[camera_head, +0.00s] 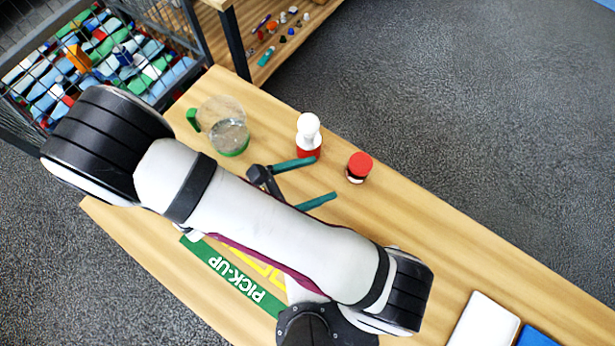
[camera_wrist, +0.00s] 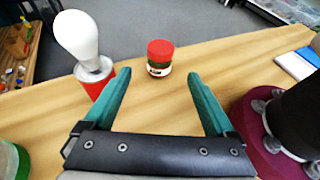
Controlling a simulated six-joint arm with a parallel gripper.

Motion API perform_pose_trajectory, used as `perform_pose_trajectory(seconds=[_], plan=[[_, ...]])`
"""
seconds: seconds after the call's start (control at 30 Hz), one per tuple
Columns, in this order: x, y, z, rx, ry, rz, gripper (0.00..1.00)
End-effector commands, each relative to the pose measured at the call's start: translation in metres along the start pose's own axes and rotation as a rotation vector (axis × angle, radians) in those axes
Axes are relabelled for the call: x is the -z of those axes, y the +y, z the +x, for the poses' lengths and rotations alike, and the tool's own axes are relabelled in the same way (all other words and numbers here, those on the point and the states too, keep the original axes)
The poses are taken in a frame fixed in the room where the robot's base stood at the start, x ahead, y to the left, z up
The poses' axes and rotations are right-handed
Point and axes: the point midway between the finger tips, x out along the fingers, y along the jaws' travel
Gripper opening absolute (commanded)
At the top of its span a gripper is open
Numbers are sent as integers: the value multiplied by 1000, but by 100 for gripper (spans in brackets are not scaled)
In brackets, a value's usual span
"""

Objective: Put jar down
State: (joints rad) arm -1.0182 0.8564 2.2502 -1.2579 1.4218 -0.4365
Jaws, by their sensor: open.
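The jar (camera_head: 359,167) is small with a red lid and stands upright on the wooden table (camera_head: 430,220). In the wrist view the jar (camera_wrist: 159,58) shows a red lid, a dark body and a pale label. My gripper (camera_head: 326,179) is open, its two green fingers spread apart with nothing between them. The jar lies just beyond the fingertips, apart from them, and in the wrist view (camera_wrist: 160,78) it appears ahead of the gap between the fingers.
A white bulb on a red base (camera_head: 308,136) stands close beside one finger. A clear jug with a green handle (camera_head: 222,124) stands further left. A green PICK-UP sign (camera_head: 232,277) lies on the table. White and blue items (camera_head: 484,322) lie at lower right. Table right of the jar is clear.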

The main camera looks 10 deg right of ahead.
Motion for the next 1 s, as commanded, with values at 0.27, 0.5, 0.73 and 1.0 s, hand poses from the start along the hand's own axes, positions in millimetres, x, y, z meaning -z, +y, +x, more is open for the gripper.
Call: perform_pose_trajectory(seconds=[0.27,0.5,0.73,1.0], plan=[[-37,-18,-13,247,127,299,90],[-107,-82,-36,1055,449,1313,90],[-130,-86,-68,1480,635,1897,90],[-132,-84,-72,1520,657,1950,90]])
